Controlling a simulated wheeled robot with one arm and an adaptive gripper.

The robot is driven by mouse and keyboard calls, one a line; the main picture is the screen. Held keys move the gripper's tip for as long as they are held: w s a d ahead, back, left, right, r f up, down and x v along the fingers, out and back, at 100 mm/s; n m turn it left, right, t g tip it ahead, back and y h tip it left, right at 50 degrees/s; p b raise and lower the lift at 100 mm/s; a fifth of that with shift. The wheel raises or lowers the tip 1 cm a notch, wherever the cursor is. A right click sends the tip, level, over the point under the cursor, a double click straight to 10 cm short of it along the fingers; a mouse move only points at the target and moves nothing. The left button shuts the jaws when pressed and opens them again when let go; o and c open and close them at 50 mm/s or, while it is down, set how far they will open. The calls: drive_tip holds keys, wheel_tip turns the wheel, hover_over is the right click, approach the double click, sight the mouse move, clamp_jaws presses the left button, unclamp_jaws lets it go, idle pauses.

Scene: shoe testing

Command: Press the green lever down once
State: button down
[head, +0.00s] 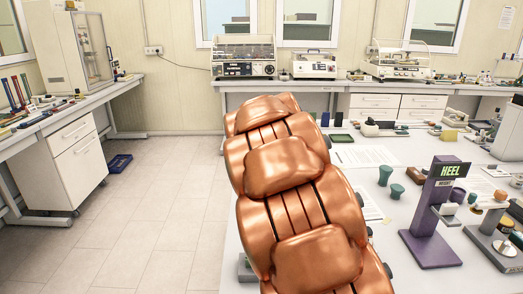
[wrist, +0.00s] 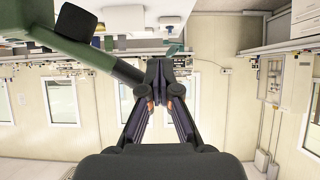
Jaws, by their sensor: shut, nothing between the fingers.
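In the wrist view, which is upside down, my gripper (wrist: 161,72) is shut with its fingertips together and nothing between them. A green bar (wrist: 105,58), seemingly the green lever, slants from the upper left down to just beside the fingertips. A dark block-like piece (wrist: 75,21) sticks out from it. I cannot tell whether the fingers touch the bar. In the head view, my copper arm covers the middle, and my gripper and the lever are hidden. A small grey-green piece (head: 246,269) shows at the arm's lower left edge.
The white bench (head: 408,262) runs along the right. It holds a purple stand with a HEEL sign (head: 434,209), green knobs (head: 397,191) and a lever device (head: 497,240). Machines (head: 244,58) line the back counter. The floor (head: 155,215) at left is mostly clear.

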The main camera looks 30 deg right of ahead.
drive_tip(key=b+v, duration=0.1)
drive_tip(key=v, duration=0.7)
drive_tip(key=shift+s, duration=0.3)
drive_tip(key=shift+a+r, duration=0.1)
drive_tip(key=shift+r, duration=0.05)
